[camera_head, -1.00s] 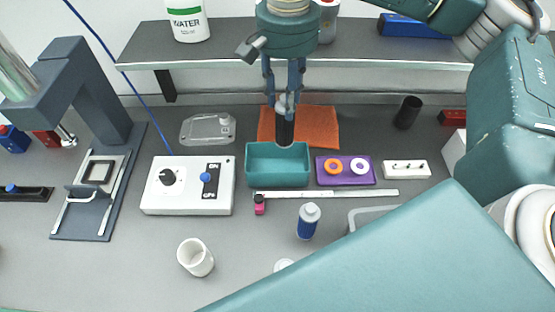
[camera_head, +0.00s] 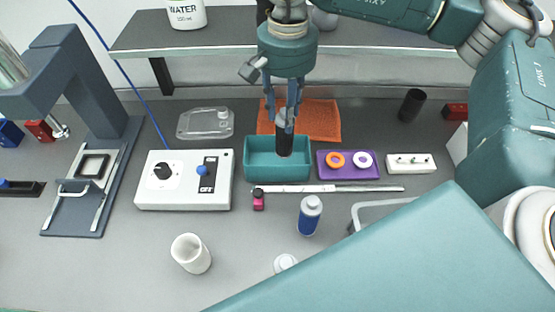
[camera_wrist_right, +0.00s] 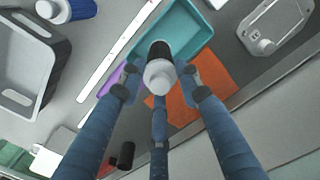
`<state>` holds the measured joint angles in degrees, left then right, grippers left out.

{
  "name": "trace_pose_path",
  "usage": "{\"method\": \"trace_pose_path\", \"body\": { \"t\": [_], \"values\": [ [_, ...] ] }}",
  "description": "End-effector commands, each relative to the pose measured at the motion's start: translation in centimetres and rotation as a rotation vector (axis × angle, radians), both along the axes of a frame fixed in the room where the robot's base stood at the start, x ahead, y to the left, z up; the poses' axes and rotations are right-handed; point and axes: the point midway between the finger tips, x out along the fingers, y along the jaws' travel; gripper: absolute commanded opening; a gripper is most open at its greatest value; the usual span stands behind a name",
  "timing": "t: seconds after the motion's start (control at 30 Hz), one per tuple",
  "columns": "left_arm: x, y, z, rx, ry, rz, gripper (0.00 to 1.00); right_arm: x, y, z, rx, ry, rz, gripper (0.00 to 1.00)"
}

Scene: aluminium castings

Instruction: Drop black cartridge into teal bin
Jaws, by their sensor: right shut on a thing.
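The black cartridge (camera_head: 285,145) is upright with a pale grey cap. My right gripper (camera_head: 284,116) is shut on it at the cap end. The cartridge's lower end overlaps the inside of the teal bin (camera_head: 262,172) in the head view; how far it reaches below the rim I cannot tell exactly. In the right wrist view the cartridge (camera_wrist_right: 159,50) lies between the fingers of my right gripper (camera_wrist_right: 158,78), in front of the teal bin (camera_wrist_right: 205,22). My left gripper is not in view.
An orange mat (camera_head: 320,120) lies behind the bin. A purple tray with rings (camera_head: 347,173) is right of it, a white switch box (camera_head: 150,190) left. A ruler (camera_head: 330,188) and a blue bottle (camera_head: 309,220) are in front. A shelf (camera_head: 230,35) runs above.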

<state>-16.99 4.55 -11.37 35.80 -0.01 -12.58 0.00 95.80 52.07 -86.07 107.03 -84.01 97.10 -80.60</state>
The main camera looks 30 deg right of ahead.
Motion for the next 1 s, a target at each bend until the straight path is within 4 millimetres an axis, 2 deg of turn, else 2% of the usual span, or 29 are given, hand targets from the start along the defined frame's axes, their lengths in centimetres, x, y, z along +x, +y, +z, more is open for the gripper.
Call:
{"method": "trace_pose_path", "body": {
  "t": [0.03, 0.07, 0.17, 0.43, 0.57, 0.67, 1.0],
  "values": [
    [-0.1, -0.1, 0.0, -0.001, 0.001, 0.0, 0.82, 0.0, 0.0, 0.0, 0.0, 0.0, 0.0, 0.0],
    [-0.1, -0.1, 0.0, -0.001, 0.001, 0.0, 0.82, 0.0, 0.0, 0.0, 0.0, 0.0, 0.0, 0.37],
    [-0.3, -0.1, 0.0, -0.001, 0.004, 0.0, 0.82, 0.0, 0.0, 0.0, 0.0, 0.0, 0.0, 0.55],
    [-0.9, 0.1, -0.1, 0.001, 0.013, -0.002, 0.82, 0.0, 0.0, 0.1, -0.001, 0.001, 0.0, 0.55],
    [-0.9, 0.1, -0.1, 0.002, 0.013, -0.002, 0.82, 0.1, 0.0, 0.9, 0.0, -0.001, -0.001, 0.55],
    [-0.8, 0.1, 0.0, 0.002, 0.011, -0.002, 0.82, 0.1, 0.0, 2.4, 0.0, -0.003, 0.0, 0.55],
    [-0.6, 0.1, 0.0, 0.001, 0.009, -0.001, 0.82, 0.1, 0.1, 9.5, 0.001, -0.003, 0.0, 0.55]
  ]
}}
